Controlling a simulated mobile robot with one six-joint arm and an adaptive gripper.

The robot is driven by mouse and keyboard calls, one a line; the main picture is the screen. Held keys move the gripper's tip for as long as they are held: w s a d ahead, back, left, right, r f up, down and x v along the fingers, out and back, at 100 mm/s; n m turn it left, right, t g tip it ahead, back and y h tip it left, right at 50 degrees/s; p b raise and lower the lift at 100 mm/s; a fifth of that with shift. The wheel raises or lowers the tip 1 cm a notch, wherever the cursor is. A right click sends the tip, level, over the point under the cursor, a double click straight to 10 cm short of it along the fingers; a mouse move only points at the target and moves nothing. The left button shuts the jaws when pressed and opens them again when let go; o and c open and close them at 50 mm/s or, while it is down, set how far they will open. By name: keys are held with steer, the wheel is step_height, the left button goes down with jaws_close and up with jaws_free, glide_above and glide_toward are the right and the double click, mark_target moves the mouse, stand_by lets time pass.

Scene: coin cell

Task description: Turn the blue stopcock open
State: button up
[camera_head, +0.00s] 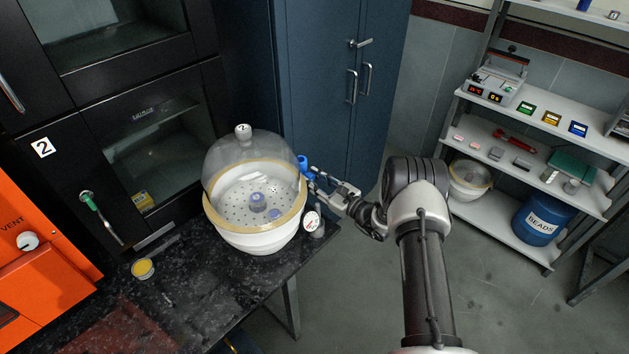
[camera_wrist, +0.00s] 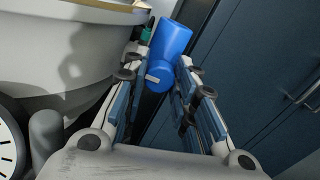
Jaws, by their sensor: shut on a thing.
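The blue stopcock (camera_head: 303,162) sticks out from the right side of the white desiccator (camera_head: 255,232), near its rim. It also shows in the wrist view as a blue knob (camera_wrist: 169,52) between my fingertips. My gripper (camera_head: 315,176) reaches in from the right and is shut on the stopcock. In the wrist view my gripper (camera_wrist: 158,78) has a finger on each side of the blue body. The desiccator has a clear dome lid with a knob (camera_head: 243,131) on top. The stopcock's inner end is hidden.
A round gauge (camera_head: 311,221) stands beside the desiccator, close below my gripper. The black bench (camera_head: 190,300) ends just right of it. Blue cabinets (camera_head: 335,90) stand behind. Shelves (camera_head: 530,150) are at the right, with open floor between.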

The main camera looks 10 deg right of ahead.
steer(key=m+b, duration=0.1)
steer(key=m, duration=0.3)
steer(key=shift+m+b, duration=0.3)
steer(key=shift+b, duration=0.05)
steer(key=m, duration=0.4)
steer(key=shift+m+b, duration=0.3)
steer(key=shift+b, duration=0.1)
steer(key=m, duration=0.4)
steer(key=shift+d, duration=0.1)
steer(key=shift+m, duration=2.2)
steer(key=o, duration=1.1)
steer(key=shift+c, duration=0.2)
steer(key=shift+d+f, duration=0.1)
